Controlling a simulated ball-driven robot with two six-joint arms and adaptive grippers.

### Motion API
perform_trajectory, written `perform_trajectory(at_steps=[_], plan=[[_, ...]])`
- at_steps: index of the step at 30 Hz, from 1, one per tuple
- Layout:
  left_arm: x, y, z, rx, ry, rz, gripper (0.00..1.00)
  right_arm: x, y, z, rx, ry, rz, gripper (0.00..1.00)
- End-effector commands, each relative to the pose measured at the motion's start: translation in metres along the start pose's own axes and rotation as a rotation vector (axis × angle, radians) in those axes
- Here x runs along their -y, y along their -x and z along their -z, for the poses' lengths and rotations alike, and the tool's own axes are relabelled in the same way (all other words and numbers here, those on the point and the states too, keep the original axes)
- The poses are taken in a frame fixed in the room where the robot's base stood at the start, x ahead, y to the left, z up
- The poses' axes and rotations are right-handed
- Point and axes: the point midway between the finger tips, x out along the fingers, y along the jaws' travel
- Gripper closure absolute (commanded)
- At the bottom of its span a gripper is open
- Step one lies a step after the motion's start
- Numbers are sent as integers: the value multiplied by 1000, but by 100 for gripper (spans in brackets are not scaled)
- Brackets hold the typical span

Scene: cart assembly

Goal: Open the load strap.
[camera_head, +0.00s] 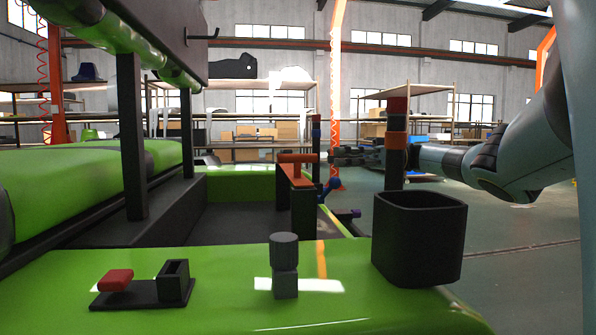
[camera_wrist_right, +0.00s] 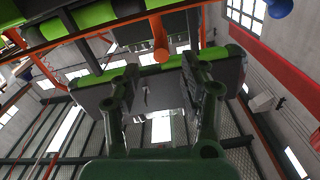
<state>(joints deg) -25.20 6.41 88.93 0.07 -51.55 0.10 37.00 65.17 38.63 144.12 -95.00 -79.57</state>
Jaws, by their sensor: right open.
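An orange-red T-shaped handle (camera_head: 297,170) stands on a dark block on the green cart (camera_head: 220,260), near the middle of the head view. I cannot tell for certain whether it is the load strap's lever. My right gripper (camera_head: 336,157) comes in from the right, with its fingers close to the right of the handle; whether they touch it is unclear. In the right wrist view its two fingers (camera_wrist_right: 160,78) are spread apart with nothing gripped. An orange part (camera_wrist_right: 158,38) shows beyond the fingertips. My left gripper is not in view.
A black open bin (camera_head: 418,245) stands at the cart's front right corner. A red-handled latch plate (camera_head: 140,292) and a grey knob (camera_head: 284,262) sit on the near green surface. A dark post with orange bands (camera_head: 396,145) stands near my right arm. Open floor lies at right.

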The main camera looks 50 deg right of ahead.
Motion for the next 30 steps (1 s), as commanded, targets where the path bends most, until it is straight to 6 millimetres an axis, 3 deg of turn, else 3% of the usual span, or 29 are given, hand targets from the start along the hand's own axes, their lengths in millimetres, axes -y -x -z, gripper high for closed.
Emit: perform_trajectory(at_steps=[8, 15, 27, 30], plan=[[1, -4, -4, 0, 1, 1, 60, 2, -53, 1, -1, 1, 6, 56], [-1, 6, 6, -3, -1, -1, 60, 1, -91, 0, -1, 0, 4, 56], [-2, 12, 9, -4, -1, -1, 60, 1, -102, 1, -1, 0, 1, 56], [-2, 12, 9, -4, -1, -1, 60, 1, -101, 1, -1, 0, 1, 67]])
